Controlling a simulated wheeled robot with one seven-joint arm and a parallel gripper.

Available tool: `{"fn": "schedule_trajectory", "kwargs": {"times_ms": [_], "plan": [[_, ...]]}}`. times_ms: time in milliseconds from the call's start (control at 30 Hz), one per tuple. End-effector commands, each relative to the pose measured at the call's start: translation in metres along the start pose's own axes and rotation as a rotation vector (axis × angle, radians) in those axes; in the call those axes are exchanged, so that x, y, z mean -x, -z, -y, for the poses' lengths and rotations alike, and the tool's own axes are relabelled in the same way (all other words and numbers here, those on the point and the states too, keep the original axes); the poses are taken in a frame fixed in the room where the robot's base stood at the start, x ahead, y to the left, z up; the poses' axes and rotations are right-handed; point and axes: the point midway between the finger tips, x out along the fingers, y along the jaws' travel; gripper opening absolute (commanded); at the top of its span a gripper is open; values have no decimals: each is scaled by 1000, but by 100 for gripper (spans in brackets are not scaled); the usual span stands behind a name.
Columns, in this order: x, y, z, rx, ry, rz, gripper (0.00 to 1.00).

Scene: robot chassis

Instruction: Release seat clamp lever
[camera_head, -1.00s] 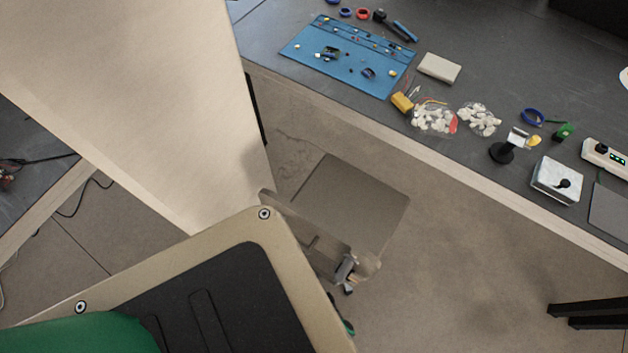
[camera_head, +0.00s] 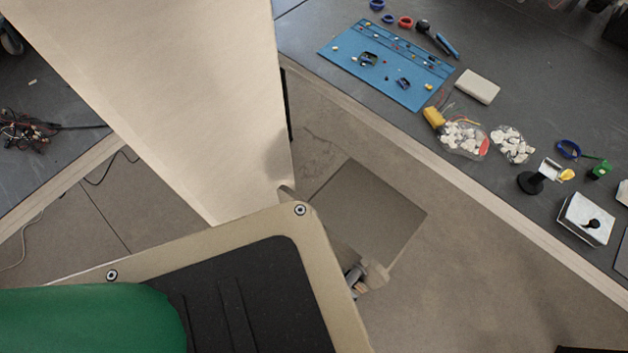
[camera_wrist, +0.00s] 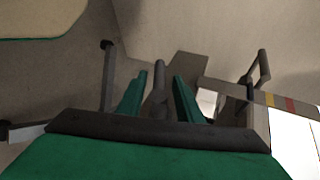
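In the wrist view my gripper (camera_wrist: 160,76) has two green fingers, spread apart. A dark grey upright piece with a rounded top (camera_wrist: 158,98), perhaps the clamp lever, stands between them. Gaps show beside it, the wider on the right; I cannot tell whether it touches a finger. In the head view a small metallic part (camera_head: 354,278), perhaps the seat clamp, shows at the edge of a beige-framed black panel (camera_head: 240,300), which hides much of it. My gripper is not visible there.
A tall beige panel (camera_head: 190,100) stands at left. A grey flat plate (camera_head: 370,212) lies beyond the metallic part. A workbench (camera_head: 530,95) at right holds a blue mat (camera_head: 385,70) and small parts. Dark rods (camera_wrist: 107,75) flank my fingers in the wrist view.

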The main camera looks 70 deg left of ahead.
Motion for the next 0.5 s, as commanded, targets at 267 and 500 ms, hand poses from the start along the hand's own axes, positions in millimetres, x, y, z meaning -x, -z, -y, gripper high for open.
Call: {"fn": "schedule_trajectory", "kwargs": {"times_ms": [267, 500], "plan": [[4, 1, 0, 1, 0, -1, 32], [32, 0, -1, -1, -4, -3, 32]]}}
